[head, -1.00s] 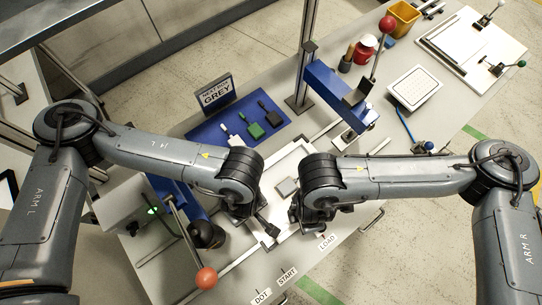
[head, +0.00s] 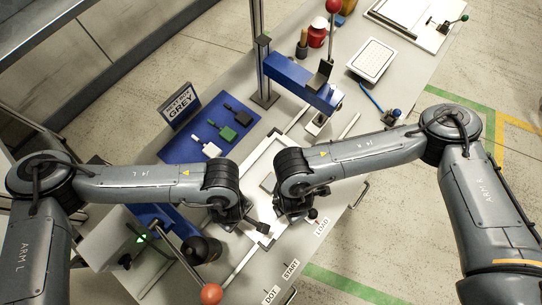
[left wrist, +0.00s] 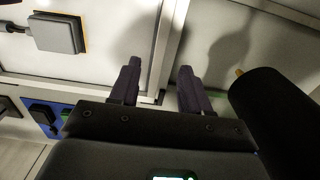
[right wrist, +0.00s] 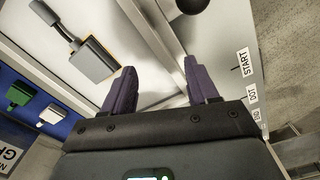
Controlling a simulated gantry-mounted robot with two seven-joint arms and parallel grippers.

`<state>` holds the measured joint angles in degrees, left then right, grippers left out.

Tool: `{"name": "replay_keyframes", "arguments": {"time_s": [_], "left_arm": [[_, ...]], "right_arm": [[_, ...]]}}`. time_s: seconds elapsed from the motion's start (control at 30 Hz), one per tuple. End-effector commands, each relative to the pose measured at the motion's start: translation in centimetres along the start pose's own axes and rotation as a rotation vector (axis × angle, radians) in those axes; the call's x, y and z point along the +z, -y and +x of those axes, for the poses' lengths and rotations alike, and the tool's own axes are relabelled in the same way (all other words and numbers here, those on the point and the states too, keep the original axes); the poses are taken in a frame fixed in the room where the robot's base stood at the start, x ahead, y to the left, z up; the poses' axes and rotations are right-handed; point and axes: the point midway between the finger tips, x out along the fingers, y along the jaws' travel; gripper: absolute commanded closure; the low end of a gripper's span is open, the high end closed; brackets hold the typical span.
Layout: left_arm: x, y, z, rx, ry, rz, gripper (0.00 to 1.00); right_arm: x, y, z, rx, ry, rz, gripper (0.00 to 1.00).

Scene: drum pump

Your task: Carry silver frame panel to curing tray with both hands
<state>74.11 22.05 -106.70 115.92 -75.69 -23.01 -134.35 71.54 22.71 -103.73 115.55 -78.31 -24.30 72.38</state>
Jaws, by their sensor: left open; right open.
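The silver frame panel (head: 257,165) lies flat on the bench under my two hands. It has a pale face inside a thin metal rim, and my arms hide part of it. My left gripper (head: 258,228) is open at the panel's near left side. In the left wrist view the rim (left wrist: 171,45) runs up between the open fingers (left wrist: 158,85). My right gripper (head: 300,214) is open at the near right side. In the right wrist view a rim bar (right wrist: 152,35) passes between its open fingers (right wrist: 162,88). I cannot tell which item is the curing tray.
A blue mat (head: 190,145) with several handled tools and a GREY sign (head: 180,104) are to the left. A blue post-mounted arm (head: 300,82) stands behind. A white clamp board (head: 412,18) is at the far right.

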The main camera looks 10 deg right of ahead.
Motion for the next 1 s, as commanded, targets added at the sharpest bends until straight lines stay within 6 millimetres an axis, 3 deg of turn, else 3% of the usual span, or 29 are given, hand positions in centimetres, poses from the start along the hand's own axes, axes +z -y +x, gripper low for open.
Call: {"name": "replay_keyframes", "arguments": {"time_s": [0.2, 0.4, 0.87, 1.0], "left_arm": [[0.0, 0.1, 3.4, -0.003, -0.001, -0.002, 0.53], [0.0, 0.0, 5.2, -0.001, 0.0, 0.0, 0.53], [0.0, 0.0, 6.0, 0.0, -0.001, 0.001, 0.53], [0.0, 0.0, 6.0, 0.0, -0.001, 0.001, 0.72]], "right_arm": [[0.1, 0.1, 3.4, -0.003, 0.002, 0.002, 0.41], [0.1, 0.0, 5.3, -0.001, 0.001, 0.0, 0.41], [0.0, 0.0, 6.0, 0.0, 0.0, 0.0, 0.41], [0.0, 0.0, 6.0, 0.0, 0.001, 0.0, 0.6]]}}
